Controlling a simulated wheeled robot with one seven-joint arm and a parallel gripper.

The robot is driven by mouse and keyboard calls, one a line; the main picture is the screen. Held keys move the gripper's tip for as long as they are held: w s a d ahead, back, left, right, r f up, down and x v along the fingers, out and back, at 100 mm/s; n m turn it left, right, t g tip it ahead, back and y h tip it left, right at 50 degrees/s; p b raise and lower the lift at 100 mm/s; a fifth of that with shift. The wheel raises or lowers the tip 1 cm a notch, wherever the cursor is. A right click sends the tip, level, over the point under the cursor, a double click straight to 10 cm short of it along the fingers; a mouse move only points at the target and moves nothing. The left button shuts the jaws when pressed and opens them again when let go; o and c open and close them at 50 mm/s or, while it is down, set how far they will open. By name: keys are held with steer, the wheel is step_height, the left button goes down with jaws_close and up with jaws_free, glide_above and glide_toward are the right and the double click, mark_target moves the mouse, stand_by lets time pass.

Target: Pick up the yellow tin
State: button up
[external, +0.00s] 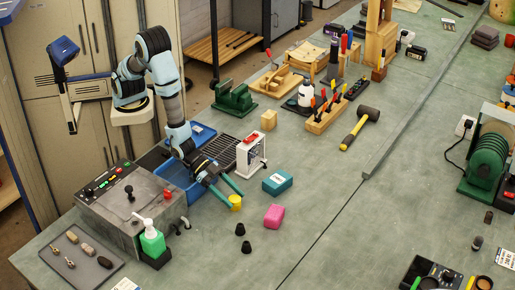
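The yellow tin (235,203) is a small cylinder standing upright on the grey-green bench top (330,200). My gripper (235,199) reaches down from the upper left, with its two green fingers spread apart. The fingertips are right at the tin, one on its upper right side and one on its lower left. The tin shows at the mouth between them. I cannot tell from this view whether either finger touches it or how low the tips are.
A teal box (278,182) and a pink block (274,216) stand right of the tin. A white device (251,155) and a blue tray (176,184) are behind.

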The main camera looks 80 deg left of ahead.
jaws_close()
steer(key=shift+r, duration=0.1)
stand_by(0.4)
